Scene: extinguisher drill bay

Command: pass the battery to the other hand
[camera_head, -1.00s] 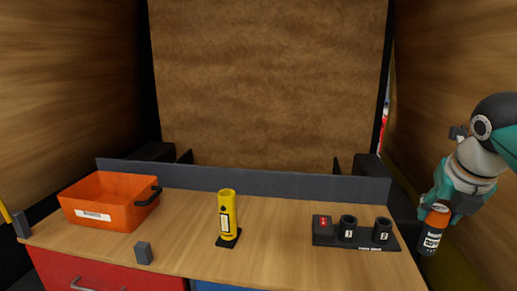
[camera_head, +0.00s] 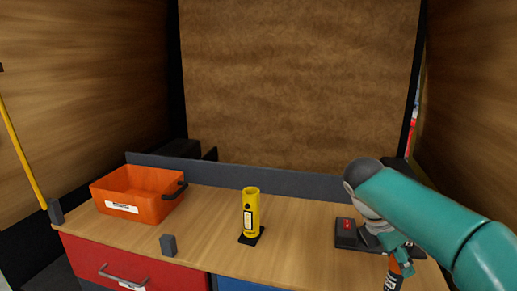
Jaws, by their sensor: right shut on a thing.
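The battery (camera_head: 393,279) is an orange and black cylinder at the lower right, partly hidden by my right gripper and arm. My right gripper (camera_head: 399,262) is shut on it and holds it upright in front of the charger station. The black charger station (camera_head: 346,241) with a red indicator stands on the bench; my arm covers most of it, including its numbered sockets. My left gripper is not in view.
A yellow cylinder (camera_head: 251,212) stands on a black base mid-bench. An orange bin (camera_head: 137,195) with a black handle is at the left, and a small grey block (camera_head: 168,245) stands near the front edge. The wood between them is clear.

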